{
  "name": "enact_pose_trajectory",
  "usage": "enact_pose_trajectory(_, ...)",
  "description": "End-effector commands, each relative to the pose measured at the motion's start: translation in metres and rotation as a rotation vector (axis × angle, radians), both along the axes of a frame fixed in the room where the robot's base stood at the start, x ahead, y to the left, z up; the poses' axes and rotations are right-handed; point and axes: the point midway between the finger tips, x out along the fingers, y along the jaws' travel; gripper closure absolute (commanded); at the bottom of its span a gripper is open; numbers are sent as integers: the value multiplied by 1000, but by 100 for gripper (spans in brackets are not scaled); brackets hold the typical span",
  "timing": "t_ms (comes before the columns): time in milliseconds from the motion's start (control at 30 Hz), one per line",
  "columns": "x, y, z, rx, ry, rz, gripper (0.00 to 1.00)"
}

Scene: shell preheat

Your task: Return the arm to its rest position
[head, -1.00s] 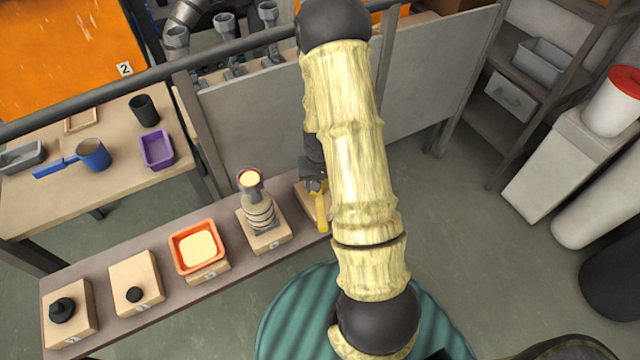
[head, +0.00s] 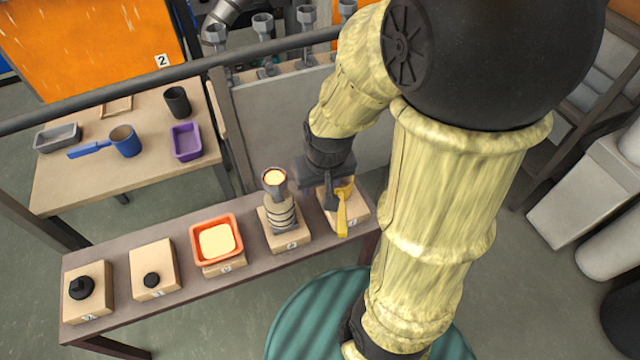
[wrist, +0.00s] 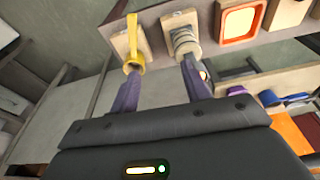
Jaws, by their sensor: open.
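My arm reaches across the right half of the head view, with a large dark joint near the camera. My gripper (head: 331,196) points down near the end block of the bench, by the yellow tool (head: 343,212). In the wrist view my gripper (wrist: 160,66) has its two fingers spread with nothing held between them. The yellow tool (wrist: 133,48) stands on its block beyond the left fingertip. The ringed grey stand (wrist: 186,42) is beyond the right fingertip. Whether either finger touches anything is unclear.
The narrow bench (head: 110,262) carries several wooden blocks. They hold black knobs (head: 81,287), an orange tray (head: 217,240) and the stand with a glowing cup (head: 274,178). A grey panel and rail stand behind. A teal ribbed round surface (head: 310,315) lies below my arm. Shelves are right.

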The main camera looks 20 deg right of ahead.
Motion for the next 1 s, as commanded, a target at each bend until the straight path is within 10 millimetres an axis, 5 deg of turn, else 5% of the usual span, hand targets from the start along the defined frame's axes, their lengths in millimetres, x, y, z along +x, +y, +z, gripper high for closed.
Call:
enact_pose_trajectory(533,-11,5,18,-2,-13,23,53)
enact_pose_trajectory(1000,-11,5,114,-2,-13,23,53)
